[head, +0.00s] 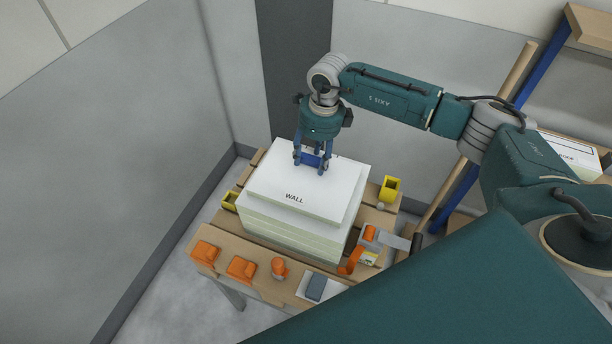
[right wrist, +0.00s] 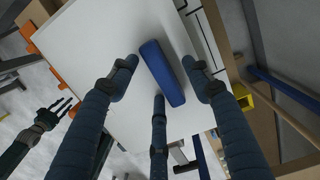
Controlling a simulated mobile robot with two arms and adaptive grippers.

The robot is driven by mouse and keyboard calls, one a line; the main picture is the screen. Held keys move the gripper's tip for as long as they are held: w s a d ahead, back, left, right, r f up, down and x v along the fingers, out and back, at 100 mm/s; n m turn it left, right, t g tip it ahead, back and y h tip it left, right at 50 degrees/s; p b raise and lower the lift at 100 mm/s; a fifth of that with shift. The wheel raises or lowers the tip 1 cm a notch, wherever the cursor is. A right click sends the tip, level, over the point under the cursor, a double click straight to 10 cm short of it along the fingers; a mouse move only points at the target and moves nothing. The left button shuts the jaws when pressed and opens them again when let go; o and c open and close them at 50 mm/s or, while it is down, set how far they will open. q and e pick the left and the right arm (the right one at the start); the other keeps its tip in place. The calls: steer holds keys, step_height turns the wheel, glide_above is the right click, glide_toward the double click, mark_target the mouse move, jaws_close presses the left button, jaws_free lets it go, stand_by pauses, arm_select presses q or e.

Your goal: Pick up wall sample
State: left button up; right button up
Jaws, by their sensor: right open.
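The wall sample is a white panel (head: 274,188) marked WALL. It lies flat on top of a stack of similar pale panels, and a blue handle (head: 312,160) stands on it. In the right wrist view the handle (right wrist: 160,70) lies between my spread fingers, with gaps visible beside it. My right gripper (head: 311,165) is open, pointing down over the handle from above.
The stack sits on a wooden trolley (head: 262,284). Orange blocks (head: 241,268), yellow brackets (head: 390,189) and a trowel (head: 397,241) lie around it. Grey walls stand close at the left and back. A shelf with blue posts (head: 458,193) is on the right.

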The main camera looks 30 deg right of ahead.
jaws_close()
steer(key=shift+r, duration=0.1)
steer(key=shift+w+r, duration=0.1)
steer(key=shift+r, duration=0.3)
step_height(320, 180, up, 19)
steer(key=b, duration=0.6)
steer(key=shift+r, duration=0.2)
